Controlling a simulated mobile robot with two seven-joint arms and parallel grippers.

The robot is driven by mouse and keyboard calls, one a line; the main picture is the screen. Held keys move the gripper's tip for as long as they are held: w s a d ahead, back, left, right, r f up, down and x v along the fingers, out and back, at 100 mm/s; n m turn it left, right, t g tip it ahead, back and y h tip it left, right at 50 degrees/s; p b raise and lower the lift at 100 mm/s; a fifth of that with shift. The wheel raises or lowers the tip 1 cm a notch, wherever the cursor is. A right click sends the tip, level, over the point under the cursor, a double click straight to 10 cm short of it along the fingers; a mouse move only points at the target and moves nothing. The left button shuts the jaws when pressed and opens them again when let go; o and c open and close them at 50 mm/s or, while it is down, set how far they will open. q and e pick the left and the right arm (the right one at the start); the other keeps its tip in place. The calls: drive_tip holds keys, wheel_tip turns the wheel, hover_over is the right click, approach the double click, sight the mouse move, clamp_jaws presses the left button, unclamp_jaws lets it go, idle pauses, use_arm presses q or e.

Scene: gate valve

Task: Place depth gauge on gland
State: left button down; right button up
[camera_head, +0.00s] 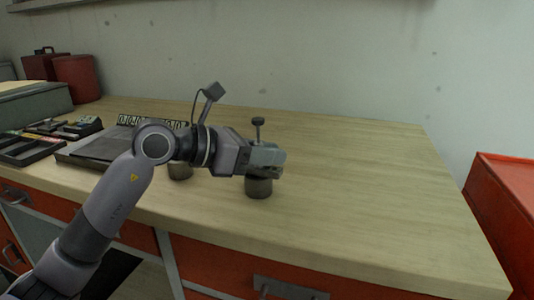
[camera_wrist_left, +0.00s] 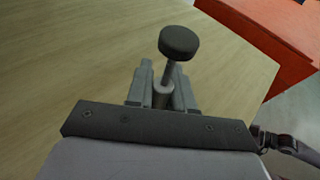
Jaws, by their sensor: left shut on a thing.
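My left gripper (camera_head: 276,158) is shut on the depth gauge. The gauge's dark round knob (camera_head: 258,122) and thin stem stand up above the fingers. In the left wrist view the knob (camera_wrist_left: 179,42) and stem rise from between the two fingers (camera_wrist_left: 160,92), tilted in that picture. A short dark grey cylinder (camera_head: 259,188) is directly below the gripper in the head view. I cannot tell whether it is the gland or the gauge's lower part. A second short cylinder (camera_head: 180,171) stands on the bench, partly behind my left arm. My right gripper is not seen.
The wooden bench top (camera_head: 360,190) is clear to the right. A grey case (camera_head: 95,147), a tool tray (camera_head: 32,146) and a green-grey box (camera_head: 35,104) are at left. Red containers (camera_head: 75,78) stand behind them. A red cabinet (camera_head: 505,205) is beyond the right edge.

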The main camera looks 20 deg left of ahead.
use_arm(q)
drive_tip(key=shift+f, duration=0.15)
drive_tip(key=c, duration=1)
unclamp_jaws()
drive_tip(key=shift+s+a+r, duration=0.1)
drive_tip(key=shift+a+r, duration=0.05)
drive_tip(key=shift+r, duration=0.1)
drive_tip(key=b+v, duration=0.1)
drive_tip(key=v, duration=1)
drive_tip(key=shift+s+a, duration=0.2)
drive_tip(key=shift+s, duration=0.1)
drive_tip(key=shift+r, duration=0.1)
